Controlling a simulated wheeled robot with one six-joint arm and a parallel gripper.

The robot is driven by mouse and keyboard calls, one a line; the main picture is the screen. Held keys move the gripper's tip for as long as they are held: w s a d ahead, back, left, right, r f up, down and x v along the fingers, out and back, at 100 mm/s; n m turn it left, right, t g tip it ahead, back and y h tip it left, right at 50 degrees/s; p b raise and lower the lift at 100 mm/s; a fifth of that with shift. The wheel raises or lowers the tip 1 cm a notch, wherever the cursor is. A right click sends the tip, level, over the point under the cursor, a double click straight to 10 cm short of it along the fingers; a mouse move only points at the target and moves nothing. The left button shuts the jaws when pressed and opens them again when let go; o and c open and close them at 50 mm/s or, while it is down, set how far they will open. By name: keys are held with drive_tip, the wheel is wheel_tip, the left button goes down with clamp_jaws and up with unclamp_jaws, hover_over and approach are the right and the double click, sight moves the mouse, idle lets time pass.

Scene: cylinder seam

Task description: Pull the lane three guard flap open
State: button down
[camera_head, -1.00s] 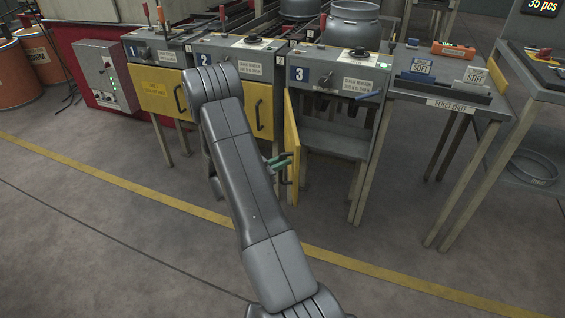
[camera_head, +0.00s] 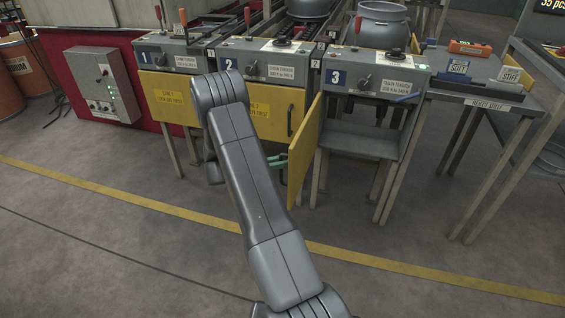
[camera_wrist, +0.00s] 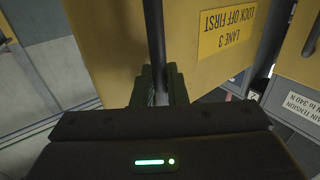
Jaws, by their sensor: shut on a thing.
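The yellow lane three guard flap (camera_head: 306,150) stands swung out from the left side of station 3 (camera_head: 372,75), leaving the bay beneath open. In the wrist view the flap (camera_wrist: 205,80) fills the middle, with its "LANE 3 LOCK OFF FIRST" label upside down. My gripper (camera_head: 278,160) is at the flap's left face, partly hidden behind my arm. In the wrist view my gripper (camera_wrist: 158,85) is shut around the dark upright bar handle (camera_wrist: 155,40) of the flap.
Yellow flaps on station 1 (camera_head: 166,98) and station 2 (camera_head: 268,108) hang shut, the latter close beside the open flap. A reject shelf (camera_head: 485,90) stands right of station 3. Floor in front is clear, crossed by a yellow line (camera_head: 400,269).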

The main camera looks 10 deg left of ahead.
drive_tip(key=shift+a, duration=0.1)
idle(0.3)
drive_tip(key=c, duration=1.5)
unclamp_jaws()
drive_tip(key=shift+c, duration=0.2)
drive_tip(key=p+v, duration=0.1)
drive_tip(key=v, duration=1.2)
drive_tip(key=shift+a, duration=0.4)
drive_tip(key=shift+s, duration=0.15)
drive_tip(key=b+x, duration=0.1)
drive_tip(key=x, duration=1.3)
drive_tip(key=shift+r, duration=0.1)
